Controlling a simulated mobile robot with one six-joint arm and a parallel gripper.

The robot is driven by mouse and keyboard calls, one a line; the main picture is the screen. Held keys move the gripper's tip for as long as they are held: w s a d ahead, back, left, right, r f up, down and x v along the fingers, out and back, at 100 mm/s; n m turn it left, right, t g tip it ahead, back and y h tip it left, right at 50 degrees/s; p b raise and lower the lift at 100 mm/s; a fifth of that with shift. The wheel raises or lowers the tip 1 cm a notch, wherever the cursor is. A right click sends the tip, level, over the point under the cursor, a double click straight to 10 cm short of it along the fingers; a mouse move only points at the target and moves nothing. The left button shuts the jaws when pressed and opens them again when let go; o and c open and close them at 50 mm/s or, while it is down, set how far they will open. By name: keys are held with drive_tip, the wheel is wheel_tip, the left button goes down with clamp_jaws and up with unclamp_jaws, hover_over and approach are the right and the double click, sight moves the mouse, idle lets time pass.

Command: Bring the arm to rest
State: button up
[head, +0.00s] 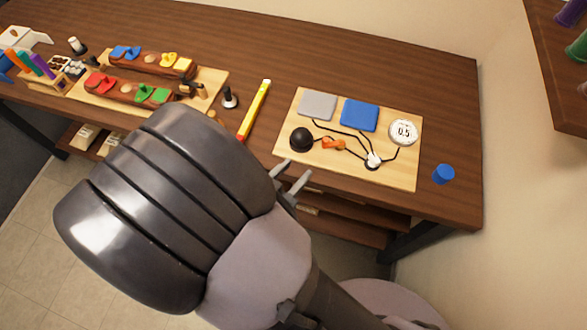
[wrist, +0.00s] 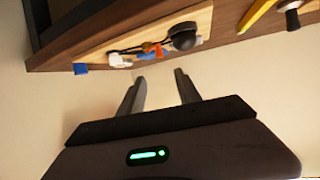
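My gripper (head: 291,178) is in front of the workbench (head: 330,65), by its front edge near the right-hand board (head: 285,149). In the wrist view my gripper (wrist: 157,88) shows two fingers spread apart with nothing between them. It is open and empty, clear of the objects on the bench. My large grey arm link covers the lower left of the head view and hides part of the bench's front edge.
A yellow level (head: 255,110) lies left of the board. Walls border the bench.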

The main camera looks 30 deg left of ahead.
drive_tip(key=w+r+m+g+y+b, duration=0.35)
drive_tip(key=w+r, duration=0.45)
drive_tip(key=w, duration=0.3)
drive_tip(key=w+d+r+g+y, duration=0.1)
drive_tip(key=d+r+g+y, duration=0.1)
drive_tip(key=d+r, duration=0.35)
drive_tip(key=s+d+r+g+h+b, duration=0.1)
drive_tip(key=s+d, duration=0.6)
drive_tip(key=d, duration=0.4)
drive_tip(key=s+d+r+g+h+b, duration=0.1)
drive_tip(key=s+d+h, duration=0.1)
drive_tip(key=s+d, duration=0.5)
drive_tip(key=d, duration=0.4)
drive_tip(key=shift+r, duration=0.15)
drive_tip(key=shift+w+d+m, duration=0.1)
drive_tip(key=shift+m, duration=0.15)
